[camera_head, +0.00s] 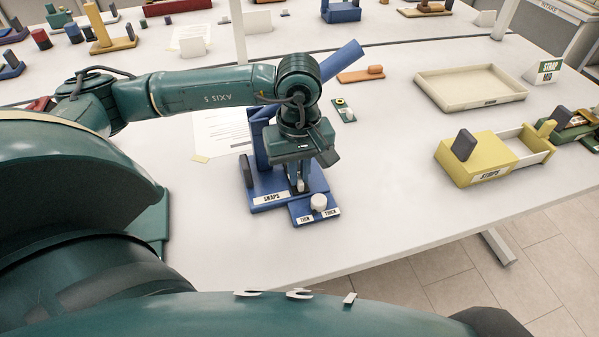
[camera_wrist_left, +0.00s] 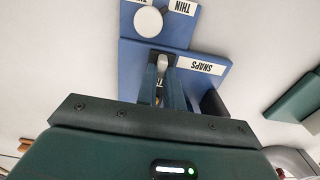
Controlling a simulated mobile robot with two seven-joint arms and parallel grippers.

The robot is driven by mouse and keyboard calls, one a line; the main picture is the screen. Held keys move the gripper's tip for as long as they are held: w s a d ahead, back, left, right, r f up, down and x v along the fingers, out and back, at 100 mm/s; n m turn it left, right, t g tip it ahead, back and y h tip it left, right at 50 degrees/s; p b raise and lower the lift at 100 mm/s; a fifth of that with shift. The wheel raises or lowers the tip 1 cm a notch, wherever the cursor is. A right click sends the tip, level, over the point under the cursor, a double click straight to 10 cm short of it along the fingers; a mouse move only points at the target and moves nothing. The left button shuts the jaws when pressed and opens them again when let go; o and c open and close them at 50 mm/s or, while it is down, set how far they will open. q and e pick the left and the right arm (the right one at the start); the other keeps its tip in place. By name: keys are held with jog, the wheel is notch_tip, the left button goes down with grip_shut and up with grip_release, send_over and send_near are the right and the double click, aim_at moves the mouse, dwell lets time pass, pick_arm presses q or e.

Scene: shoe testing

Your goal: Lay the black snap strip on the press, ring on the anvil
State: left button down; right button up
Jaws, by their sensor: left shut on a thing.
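The blue press marked SNAPS (camera_head: 268,199) stands on the table, with a front plate marked THIN and THICK that carries a round white knob (camera_head: 318,202). My left gripper (camera_head: 299,184) points down over the press. Its fingers are shut on a small light-grey peg behind the knob; the peg shows between the fingertips in the left wrist view (camera_wrist_left: 162,63). The anvil is hidden or cannot be told apart. My right gripper is out of view.
A cream tray (camera_head: 470,101) and a yellow STRIPS box (camera_head: 478,160) with an open drawer stand at the right. A STRAP sign (camera_head: 546,72) is behind them. An orange block (camera_head: 361,75) lies farther back. The table right of the press is clear.

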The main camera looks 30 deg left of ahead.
pick_arm(q)
jog(key=shift+w+a, duration=0.25)
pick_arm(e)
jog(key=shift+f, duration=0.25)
pick_arm(q)
jog(key=shift+w+a+b, duration=0.55)
jog(key=shift+b, duration=0.05)
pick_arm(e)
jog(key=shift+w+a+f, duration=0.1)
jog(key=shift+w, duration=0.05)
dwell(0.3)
pick_arm(q)
jog(key=shift+f+b, duration=0.15)
jog(key=shift+b, duration=0.25)
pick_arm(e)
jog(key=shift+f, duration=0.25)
pick_arm(q)
jog(key=c, duration=1.5)
grip_release()
jog(key=shift+o, duration=0.2)
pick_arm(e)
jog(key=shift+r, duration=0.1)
